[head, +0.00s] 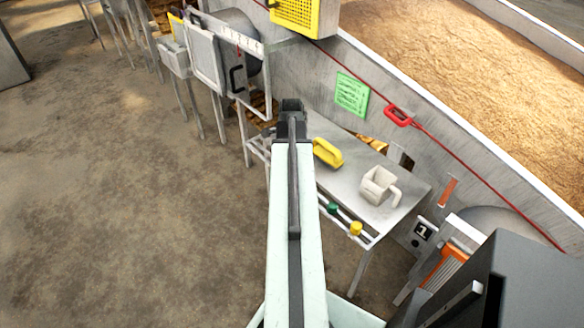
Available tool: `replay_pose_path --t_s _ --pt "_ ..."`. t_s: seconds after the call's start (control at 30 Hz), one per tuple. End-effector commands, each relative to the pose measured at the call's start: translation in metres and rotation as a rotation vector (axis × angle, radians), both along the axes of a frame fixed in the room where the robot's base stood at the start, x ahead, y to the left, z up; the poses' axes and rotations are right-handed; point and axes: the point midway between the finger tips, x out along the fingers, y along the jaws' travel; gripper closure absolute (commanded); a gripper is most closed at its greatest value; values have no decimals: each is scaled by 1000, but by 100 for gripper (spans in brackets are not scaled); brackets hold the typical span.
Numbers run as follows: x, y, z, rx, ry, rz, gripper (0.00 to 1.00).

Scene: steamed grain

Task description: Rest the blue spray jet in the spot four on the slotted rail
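No blue spray jet shows in the head view. A pale rail (345,215) runs along the table's near edge, with a green piece (333,208) and a yellow piece (355,228) on it; I cannot make out slot numbers there. A white strip (240,42) with small marks like numbers is on a rack at the upper left; I cannot tell which of the two is the slotted rail. My gripper (291,106) is at the far end of my raised arm, seen from behind, left of the table. Its fingers and anything between them are hidden.
Open floor (120,200) is at left.

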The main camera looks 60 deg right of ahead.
Motion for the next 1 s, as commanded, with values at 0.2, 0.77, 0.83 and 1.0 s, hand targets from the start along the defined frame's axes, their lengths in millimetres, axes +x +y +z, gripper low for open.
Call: replay_pose_path --t_s 0.2,0.77,0.83,1.0 --pt "0 0 -9 0 0 -1 100" --pt "-1 -1 -8 0 0 -2 46" --pt "-1 -1 -8 0 0 -2 46" --pt "-1 -1 2 0 0 -2 46"
